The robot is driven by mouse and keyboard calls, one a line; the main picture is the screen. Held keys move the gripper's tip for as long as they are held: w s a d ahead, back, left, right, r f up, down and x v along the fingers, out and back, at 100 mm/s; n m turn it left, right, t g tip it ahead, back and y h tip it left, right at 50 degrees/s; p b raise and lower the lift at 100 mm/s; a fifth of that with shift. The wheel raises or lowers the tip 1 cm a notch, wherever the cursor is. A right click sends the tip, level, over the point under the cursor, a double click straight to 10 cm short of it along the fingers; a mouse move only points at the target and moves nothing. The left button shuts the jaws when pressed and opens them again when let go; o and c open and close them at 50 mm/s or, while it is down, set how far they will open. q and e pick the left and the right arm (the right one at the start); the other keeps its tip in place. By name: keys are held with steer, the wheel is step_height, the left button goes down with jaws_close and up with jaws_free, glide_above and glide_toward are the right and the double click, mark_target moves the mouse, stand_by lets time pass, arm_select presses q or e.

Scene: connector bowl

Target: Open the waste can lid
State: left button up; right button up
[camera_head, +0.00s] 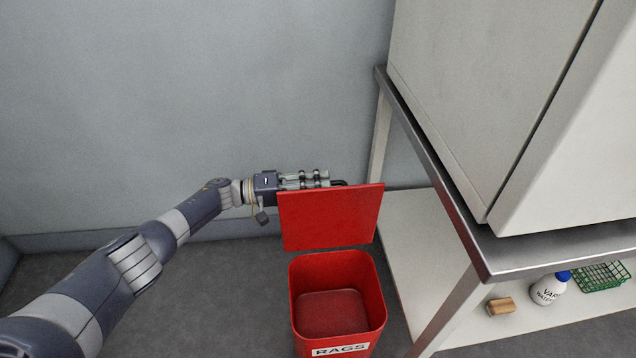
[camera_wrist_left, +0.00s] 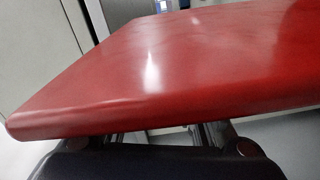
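The red waste can (camera_head: 336,300), labelled RAGS, stands on the floor and its inside looks empty. Its red lid (camera_head: 330,218) is raised, standing about upright behind the opening. My left gripper (camera_head: 335,183) is behind the lid at its top edge, and its fingertips are partly hidden by the lid. In the left wrist view the lid (camera_wrist_left: 170,65) fills most of the picture, close in front of the gripper. Whether the fingers touch the lid or are open or shut cannot be seen. My right gripper is in neither view.
A metal-framed bench (camera_head: 545,258) stands right of the can, with a large pale cabinet (camera_head: 480,90) on top. Its lower shelf holds a wooden block (camera_head: 500,306), a white bottle (camera_head: 547,289) and a green basket (camera_head: 603,277). A grey wall (camera_head: 180,100) is behind. The floor left of the can is clear.

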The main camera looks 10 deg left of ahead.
arm_select(q)
steer(key=shift+d+r, duration=0.1)
steer(key=shift+r, duration=0.05)
steer(key=v, duration=1.2)
